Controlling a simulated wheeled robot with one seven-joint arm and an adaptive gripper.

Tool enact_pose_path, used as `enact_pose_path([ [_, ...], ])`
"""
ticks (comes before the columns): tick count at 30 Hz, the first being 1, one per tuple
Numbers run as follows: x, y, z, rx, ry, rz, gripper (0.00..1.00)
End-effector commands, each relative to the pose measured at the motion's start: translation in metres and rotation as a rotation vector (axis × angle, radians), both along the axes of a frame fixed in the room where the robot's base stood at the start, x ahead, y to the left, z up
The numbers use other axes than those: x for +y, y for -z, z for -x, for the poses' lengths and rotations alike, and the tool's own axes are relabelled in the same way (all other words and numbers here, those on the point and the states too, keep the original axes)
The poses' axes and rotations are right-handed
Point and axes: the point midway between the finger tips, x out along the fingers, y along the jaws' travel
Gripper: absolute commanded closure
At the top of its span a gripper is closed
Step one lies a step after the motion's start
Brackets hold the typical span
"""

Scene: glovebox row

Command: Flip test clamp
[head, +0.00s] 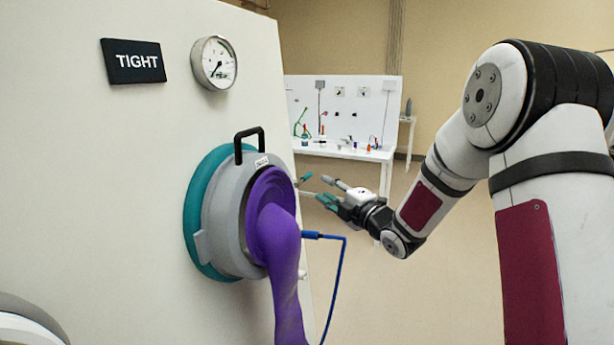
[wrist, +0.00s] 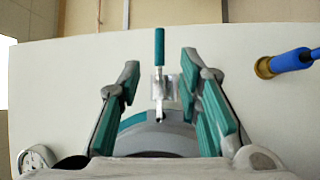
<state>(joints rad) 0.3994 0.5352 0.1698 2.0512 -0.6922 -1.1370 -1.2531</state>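The test clamp (wrist: 159,47) shows in the wrist view as a metal lever with a teal grip on a small bracket, beside the port ring (wrist: 145,125). Its lever points up the picture, away from the ring. In the head view its teal grip (head: 304,179) sticks out past the ring's right side. My gripper (wrist: 160,90) is open, with one teal-padded finger on each side of the lever in the wrist view. No contact shows, and the depth between them is hard to tell. In the head view my gripper (head: 328,191) is just right of the clamp.
A purple glove (head: 275,220) hangs from the grey ring (head: 225,220), which has a black handle (head: 249,143). A blue hose (head: 340,270) leaves the panel below the clamp. A gauge (head: 214,63) and TIGHT sign (head: 133,61) are above. A workbench (head: 345,151) stands behind.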

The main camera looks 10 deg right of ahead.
Motion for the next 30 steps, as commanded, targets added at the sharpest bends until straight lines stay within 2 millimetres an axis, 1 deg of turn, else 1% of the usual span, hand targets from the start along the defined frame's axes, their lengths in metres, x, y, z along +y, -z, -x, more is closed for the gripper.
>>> enact_pose_path([
  [1,0.005,-0.001,-0.010,-0.001,-0.003,-0.001,0.68],
  [3,0.010,-0.002,-0.023,0.000,-0.001,-0.002,0.68],
  [9,0.023,-0.004,-0.059,0.001,-0.001,-0.002,0.68],
  [15,0.032,-0.006,-0.084,0.000,0.000,-0.001,0.68],
  [21,0.036,-0.007,-0.094,0.001,0.001,-0.002,0.68],
  [29,0.036,-0.007,-0.094,0.002,0.001,-0.002,0.68],
  [30,0.036,-0.007,-0.094,0.002,0.001,-0.002,0.77],
])
